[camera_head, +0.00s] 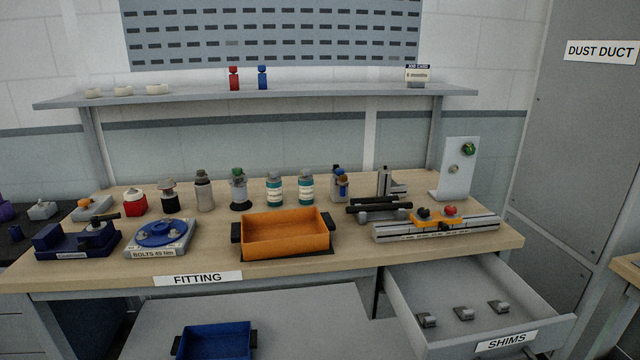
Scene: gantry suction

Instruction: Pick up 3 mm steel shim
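An open drawer (560,322) labelled SHIMS (506,341) sticks out below the right end of the bench. Three small grey metal pieces lie apart in a row on its floor: a left piece (427,320), a middle piece (463,313) and a right piece (498,307). Each has a raised, darker block on it. I see no readable thickness marks, so I cannot tell which is the 3 mm steel shim. Neither of my grippers shows in the head view.
The wooden bench (200,272), labelled FITTING, overhangs the drawer's back. It carries an orange tray (285,250), bottles, a blue turntable (160,234) and an orange-clamped rail (470,228). A blue bin (215,343) sits below. A grey cabinet (575,150) stands right.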

